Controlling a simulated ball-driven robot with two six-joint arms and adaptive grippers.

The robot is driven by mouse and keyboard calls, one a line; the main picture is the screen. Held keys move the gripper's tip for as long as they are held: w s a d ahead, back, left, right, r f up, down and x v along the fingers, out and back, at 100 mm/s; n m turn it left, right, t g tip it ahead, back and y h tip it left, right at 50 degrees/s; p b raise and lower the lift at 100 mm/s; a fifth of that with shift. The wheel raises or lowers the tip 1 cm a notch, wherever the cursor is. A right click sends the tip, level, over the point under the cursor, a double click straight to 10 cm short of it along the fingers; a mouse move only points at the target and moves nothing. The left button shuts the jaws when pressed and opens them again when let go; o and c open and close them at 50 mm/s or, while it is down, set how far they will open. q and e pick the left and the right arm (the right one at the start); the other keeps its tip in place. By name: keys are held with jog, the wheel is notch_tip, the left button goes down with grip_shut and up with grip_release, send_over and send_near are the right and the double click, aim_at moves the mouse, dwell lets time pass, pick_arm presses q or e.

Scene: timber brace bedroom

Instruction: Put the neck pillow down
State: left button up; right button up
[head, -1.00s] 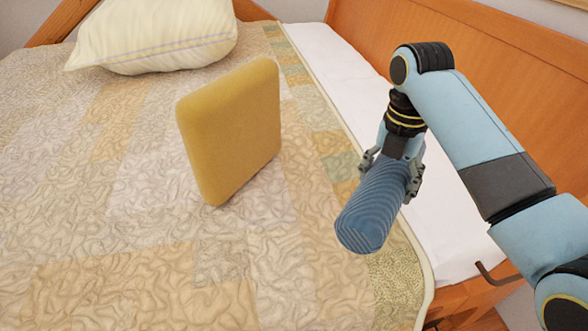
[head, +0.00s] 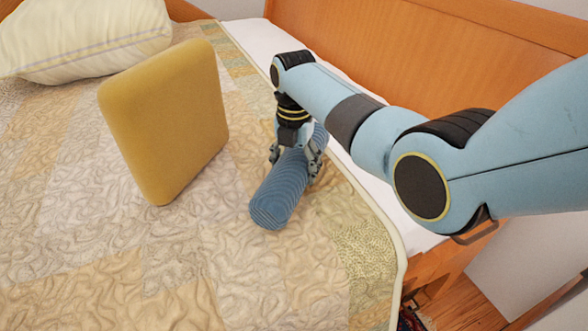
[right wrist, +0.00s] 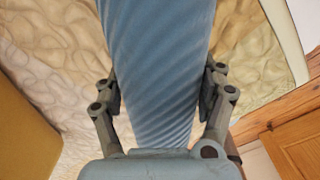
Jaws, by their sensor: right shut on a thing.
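The neck pillow (head: 277,200) is a blue, ribbed cylinder at the middle of the head view. My right gripper (head: 296,160) is shut on it from above, with one finger on each side. The right wrist view shows the neck pillow (right wrist: 158,70) running lengthwise between the two fingers of the gripper (right wrist: 160,100). The pillow is low over the quilt (head: 230,265), near the bed's right edge. I cannot tell whether it touches the quilt. My left gripper is not in view.
A yellow square cushion (head: 165,120) stands tilted on the quilt, left of the neck pillow. A cream pillow (head: 85,35) lies at the far left. The wooden bed board (head: 430,60) rises behind my right arm. The quilt in front is clear.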

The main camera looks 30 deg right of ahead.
aim_at(294, 155)
jog(key=shift+r, duration=0.1)
jog(key=o, duration=1.5)
jog(key=shift+c, duration=0.2)
notch_tip(294, 155, up, 12)
jog(key=p, duration=0.4)
